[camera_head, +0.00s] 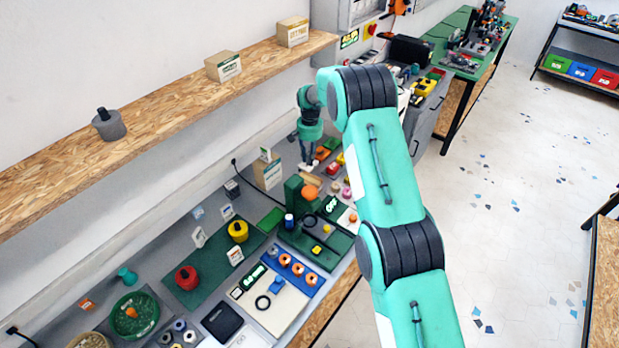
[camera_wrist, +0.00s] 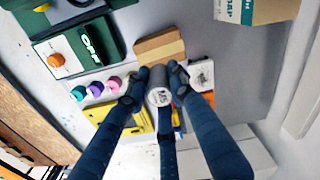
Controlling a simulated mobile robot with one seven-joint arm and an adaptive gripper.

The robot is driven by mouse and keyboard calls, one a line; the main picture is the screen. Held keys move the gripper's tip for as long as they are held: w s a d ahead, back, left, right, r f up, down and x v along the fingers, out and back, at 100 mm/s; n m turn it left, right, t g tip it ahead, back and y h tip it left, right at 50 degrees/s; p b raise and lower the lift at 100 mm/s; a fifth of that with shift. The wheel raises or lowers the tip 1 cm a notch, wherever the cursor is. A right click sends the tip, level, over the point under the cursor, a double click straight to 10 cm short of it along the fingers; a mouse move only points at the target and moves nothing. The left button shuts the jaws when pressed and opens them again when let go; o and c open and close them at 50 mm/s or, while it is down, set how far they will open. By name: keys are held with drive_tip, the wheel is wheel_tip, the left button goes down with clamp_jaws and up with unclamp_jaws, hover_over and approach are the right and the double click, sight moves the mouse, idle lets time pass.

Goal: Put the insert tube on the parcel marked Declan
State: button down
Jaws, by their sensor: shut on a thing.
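My gripper (camera_wrist: 157,88) is shut on a grey cylinder (camera_wrist: 158,97) with a pale, marked end, which looks like the insert tube. In the head view my gripper (camera_head: 306,158) points down over the crowded bench, and the tube is too small to make out there. A cardboard parcel (camera_head: 268,172) with a label stands on the bench left of the gripper; it also shows at the top right of the wrist view (camera_wrist: 262,8). Two more labelled parcels stand on the shelf, one mid-shelf (camera_head: 223,66) and one at its far end (camera_head: 292,32). I cannot read the name Declan on any.
The wooden shelf (camera_head: 160,112) runs above the bench and carries a grey piece with a black knob (camera_head: 108,124). A wooden block (camera_wrist: 160,45) lies close by the gripper. Small coloured spools (camera_wrist: 97,88) and a green block (camera_wrist: 92,42) crowd the bench nearby.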

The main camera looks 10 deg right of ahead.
hover_over(309, 179)
drive_tip(key=shift+d+f+p, duration=0.1)
drive_tip(key=shift+f+p, duration=0.25)
drive_tip(key=shift+f, duration=2.35)
drive_tip(key=shift+f, duration=0.1)
drive_tip(key=shift+f+p, duration=0.35)
drive_tip(key=shift+f, duration=1.65)
drive_tip(key=shift+f, duration=0.15)
drive_tip(key=c, duration=1.5)
unclamp_jaws()
drive_tip(key=shift+r+b, duration=0.75)
drive_tip(key=shift+r, duration=5.4)
drive_tip(key=shift+r, duration=0.1)
